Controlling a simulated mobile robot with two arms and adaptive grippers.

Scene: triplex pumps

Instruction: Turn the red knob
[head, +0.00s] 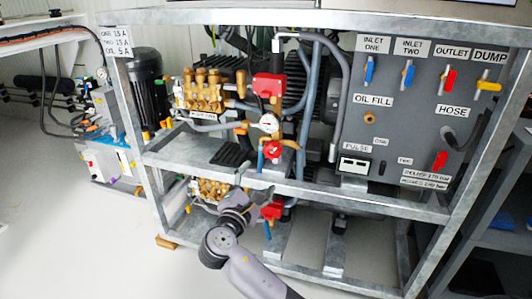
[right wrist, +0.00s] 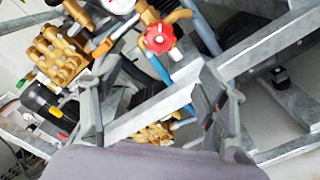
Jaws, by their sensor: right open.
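The red knob (head: 272,150) sits on the pump piping just below a round white gauge (head: 268,124), above the frame's middle rail. In the right wrist view the red knob (right wrist: 160,38) shows face-on near the top, beyond the fingers. My right gripper (head: 256,196) is in front of the rack, below the knob and apart from it. In the right wrist view my right gripper (right wrist: 158,98) has its two fingers spread wide, with nothing held between them. My left gripper is not in view.
The galvanized middle rail (head: 335,192) runs across the rack below the knob. A second red fitting (head: 272,210) is on the lower level, close to my right gripper. A grey panel (head: 400,120) with valve handles stands at right. White floor (head: 90,245) is clear at front left.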

